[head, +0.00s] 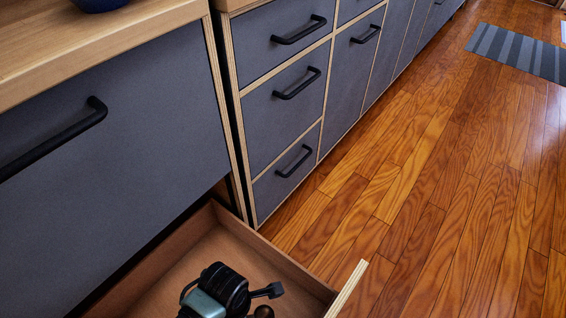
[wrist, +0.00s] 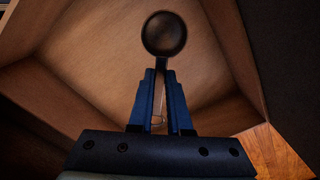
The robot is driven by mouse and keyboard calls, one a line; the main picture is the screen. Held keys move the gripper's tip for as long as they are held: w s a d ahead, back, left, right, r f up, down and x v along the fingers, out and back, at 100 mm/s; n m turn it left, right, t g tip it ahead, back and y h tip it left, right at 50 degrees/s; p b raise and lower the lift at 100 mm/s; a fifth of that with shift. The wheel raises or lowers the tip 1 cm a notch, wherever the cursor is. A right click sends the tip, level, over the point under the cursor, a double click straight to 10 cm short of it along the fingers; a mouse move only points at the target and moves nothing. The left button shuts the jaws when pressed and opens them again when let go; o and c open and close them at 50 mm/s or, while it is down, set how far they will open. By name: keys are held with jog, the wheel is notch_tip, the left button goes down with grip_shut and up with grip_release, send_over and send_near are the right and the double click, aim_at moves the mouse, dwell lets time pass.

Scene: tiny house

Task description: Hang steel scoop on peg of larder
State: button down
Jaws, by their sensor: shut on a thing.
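The steel scoop (wrist: 164,34) shows in the wrist view as a round, dark bowl just past my fingertips, with a thin handle running back between them. My gripper (wrist: 161,75) is shut on the scoop's handle, its two blue fingers close together. In the head view my gripper (head: 268,291) is at the bottom edge, inside the open drawer. A small brown round shape beside it there may be the scoop's bowl. The larder and its peg are not in view.
The open wooden drawer (head: 312,283) surrounds my gripper, with its walls close by. Grey cabinet fronts (head: 115,165) with black handles stand above and behind. A wooden counter (head: 90,35) holds a blue bowl (head: 100,3). The plank floor (head: 440,200) is clear up to a striped rug (head: 520,52).

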jog(key=w+d+r+m+p, duration=0.2)
jog(key=d+r+m, duration=0.1)
jog(key=r+m, duration=0.4)
jog(key=w+d+r+m+p, duration=0.1)
jog(key=w+d+r+m, duration=0.15)
jog(key=r+m, duration=0.5)
jog(key=w+d+r+m+p, duration=0.2)
jog(key=d+r+m, duration=0.2)
jog(key=r+m, duration=0.25)
notch_tip(320, 180, up, 30)
jog(key=s+p, duration=0.2)
jog(key=p, duration=3.5)
jog(key=shift+a+n+p, duration=0.15)
jog(key=shift+n+p, duration=0.15)
jog(key=n+b, duration=1.3)
jog(key=b, duration=0.9)
send_over(254, 315)
notch_tip(254, 315, down, 29)
jog(key=s+a+f+n+b, duration=0.1)
jog(key=s+f+n+b, duration=0.1)
jog(key=f+n+b, duration=0.6)
jog(key=s+a+f+n+b, duration=0.2)
jog(key=f+n+b, duration=0.6)
jog(key=f+b, duration=0.7)
jog(key=shift+s+a+f, duration=0.2)
jog(key=shift+s+f, duration=0.6)
jog(key=shift+f, duration=3.15)
